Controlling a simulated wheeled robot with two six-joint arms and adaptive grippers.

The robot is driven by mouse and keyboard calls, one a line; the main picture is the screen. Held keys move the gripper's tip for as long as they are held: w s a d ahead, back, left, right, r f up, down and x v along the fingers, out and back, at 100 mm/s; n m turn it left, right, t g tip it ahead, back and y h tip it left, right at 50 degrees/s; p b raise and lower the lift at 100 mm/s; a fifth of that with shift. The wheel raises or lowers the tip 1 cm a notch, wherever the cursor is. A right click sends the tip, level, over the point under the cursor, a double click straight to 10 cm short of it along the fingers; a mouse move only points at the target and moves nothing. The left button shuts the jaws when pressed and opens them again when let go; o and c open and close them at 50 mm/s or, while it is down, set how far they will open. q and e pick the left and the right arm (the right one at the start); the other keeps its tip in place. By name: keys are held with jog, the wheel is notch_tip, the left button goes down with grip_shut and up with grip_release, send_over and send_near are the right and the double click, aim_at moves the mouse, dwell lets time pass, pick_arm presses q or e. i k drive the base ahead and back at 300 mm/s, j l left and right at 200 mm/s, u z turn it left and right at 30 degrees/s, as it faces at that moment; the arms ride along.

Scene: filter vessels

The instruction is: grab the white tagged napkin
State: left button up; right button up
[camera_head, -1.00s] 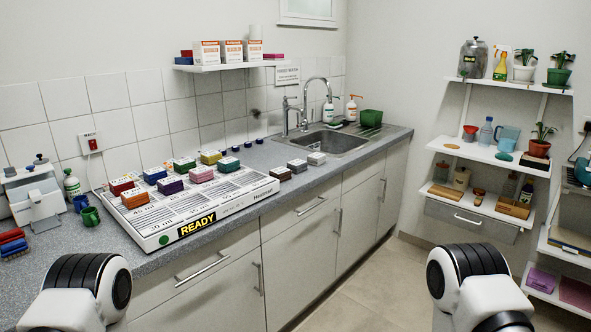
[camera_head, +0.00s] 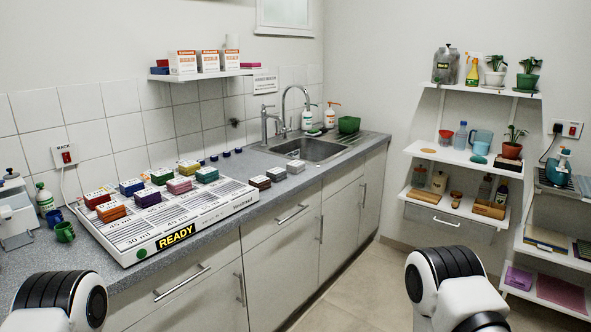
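A small white folded block (camera_head: 295,166), which may be the white napkin, lies on the grey counter between the board and the sink. Only links of my two arms show at the bottom left and bottom right. Both grippers are out of view.
The sink (camera_head: 309,149) and tap lie behind and right of the white block. Green cups (camera_head: 65,232) stand left of the board. Cabinets (camera_head: 290,255) run below the counter. Loaded shelves (camera_head: 465,158) stand at the right. The floor (camera_head: 365,285) between is clear.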

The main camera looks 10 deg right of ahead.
aim_at(294, 167)
jog(key=i+l, duration=0.3)
jog(key=l, duration=0.2)
jog(key=i+l+u, duration=0.1)
jog(key=i+l, duration=0.25)
jog(key=l, duration=0.1)
